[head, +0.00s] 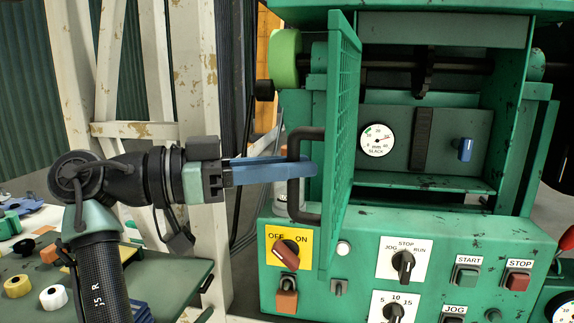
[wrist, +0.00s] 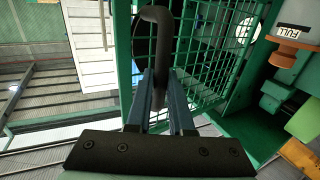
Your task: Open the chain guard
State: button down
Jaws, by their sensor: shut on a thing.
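The chain guard (head: 340,140) is a green mesh panel. In the head view it stands swung out edge-on at the left of the machine opening, and the inside of the machine shows to its right. Its dark bar handle (head: 293,187) sticks out to the left. My gripper (head: 310,170) has blue fingers and is shut on this handle. In the wrist view the handle (wrist: 156,35) rises from between my fingers (wrist: 159,85), with the guard mesh (wrist: 212,45) behind and to the right.
Below the guard is a control panel with an OFF/ON switch (head: 286,254), a padlock-like orange block (head: 287,297), a JOG/STOP/RUN knob (head: 403,262) and START and STOP buttons. A pale post (head: 195,90) stands behind my arm. A green table (head: 170,285) with small parts is at lower left.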

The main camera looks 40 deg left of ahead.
jog(key=shift+w+r, duration=0.1)
jog(key=shift+r, duration=0.15)
jog(key=c, duration=1.1)
grip_release()
jog(key=o, duration=0.3)
jog(key=shift+w+f, duration=0.2)
jog(key=shift+w, duration=0.05)
jog(key=shift+s, duration=0.15)
jog(key=b+v, duration=0.3)
jog(key=v, duration=0.9)
jog(key=shift+d, duration=0.1)
